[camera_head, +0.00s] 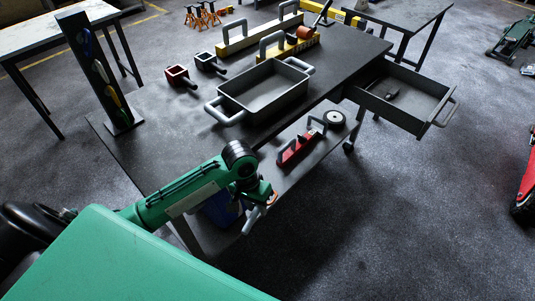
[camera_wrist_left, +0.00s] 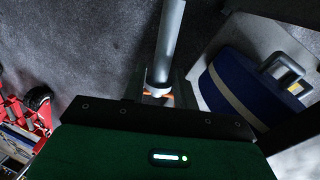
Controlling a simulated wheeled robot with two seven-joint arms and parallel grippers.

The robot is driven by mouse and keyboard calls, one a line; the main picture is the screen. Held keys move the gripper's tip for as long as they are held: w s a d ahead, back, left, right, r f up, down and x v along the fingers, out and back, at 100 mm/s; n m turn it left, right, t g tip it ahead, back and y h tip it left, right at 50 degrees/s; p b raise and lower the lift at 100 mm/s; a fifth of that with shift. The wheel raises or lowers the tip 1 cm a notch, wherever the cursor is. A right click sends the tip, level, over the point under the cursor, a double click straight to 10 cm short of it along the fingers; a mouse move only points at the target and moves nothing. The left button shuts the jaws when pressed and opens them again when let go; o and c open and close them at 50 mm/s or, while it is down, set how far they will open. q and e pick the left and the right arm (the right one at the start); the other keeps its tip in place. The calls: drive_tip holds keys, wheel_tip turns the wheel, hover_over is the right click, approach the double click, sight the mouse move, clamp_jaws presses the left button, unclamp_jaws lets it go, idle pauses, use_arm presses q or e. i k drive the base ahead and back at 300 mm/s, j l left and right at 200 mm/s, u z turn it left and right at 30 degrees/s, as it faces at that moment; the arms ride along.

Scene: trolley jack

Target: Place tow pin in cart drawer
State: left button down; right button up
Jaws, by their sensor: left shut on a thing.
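My left gripper (camera_head: 268,199) is at the near side of the dark cart (camera_head: 160,150). In the left wrist view its orange-tipped fingers (camera_wrist_left: 158,92) are shut on a grey round bar (camera_wrist_left: 170,40); I cannot tell whether the bar is part of the cart. The bar also shows below the gripper in the head view (camera_head: 249,222). The cart drawer (camera_head: 425,92) stands pulled out at the right, with a grey handle. A small dark object (camera_head: 392,95) lies in it; I cannot tell whether it is the tow pin. My right gripper is out of view.
A grey tray (camera_head: 262,90) with handles stands on the cart top. A red tool (camera_head: 300,147) and a white roll (camera_head: 334,119) are on the lower shelf. A blue container (camera_wrist_left: 245,95) is beside my left gripper.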

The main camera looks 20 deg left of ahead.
sight(381, 89)
drive_tip(key=i+l, duration=0.3)
drive_tip(key=i, duration=0.25)
drive_tip(key=i+l, duration=0.3)
drive_tip(key=i, duration=0.25)
drive_tip(key=i+l, duration=0.35)
drive_tip(key=i, duration=0.2)
drive_tip(key=i+l, duration=0.3)
drive_tip(key=i, duration=0.9)
